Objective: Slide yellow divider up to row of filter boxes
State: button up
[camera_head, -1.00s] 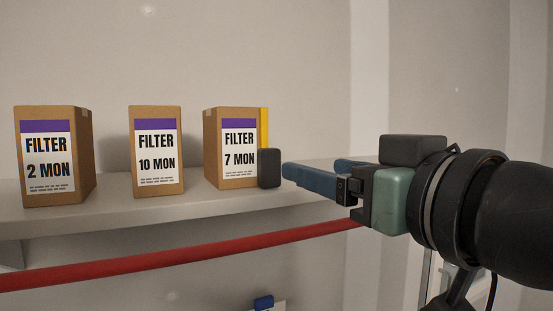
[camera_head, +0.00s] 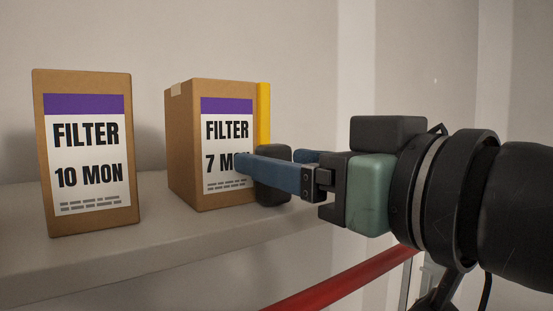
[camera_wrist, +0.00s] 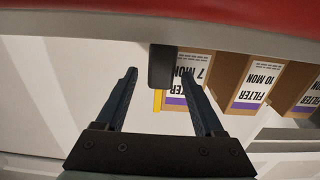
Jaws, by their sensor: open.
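The yellow divider (camera_head: 263,112) stands upright at the right edge of the FILTER 7 MON box (camera_head: 184,150); I cannot tell whether they touch. Its dark grey block (camera_head: 272,188) is at the front. The FILTER 10 MON box (camera_head: 85,219) stands further left, with a gap between. My gripper (camera_head: 262,160) is open, its blue fingers reaching in from the right on either side of the block. The near finger covers part of the 7 MON label. In the wrist view, the block (camera_wrist: 162,66) lies between the fingertips, with the yellow strip (camera_wrist: 158,100) below it.
The boxes stand on a pale shelf (camera_head: 100,270). A red rail (camera_head: 340,280) runs below and in front of it. In the wrist view, a third box (camera_wrist: 300,92) shows at the right. The shelf right of the divider looks clear.

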jog(key=shift+s, duration=0.15)
jog(key=shift+c, duration=1)
grip_shut()
dwell(0.4)
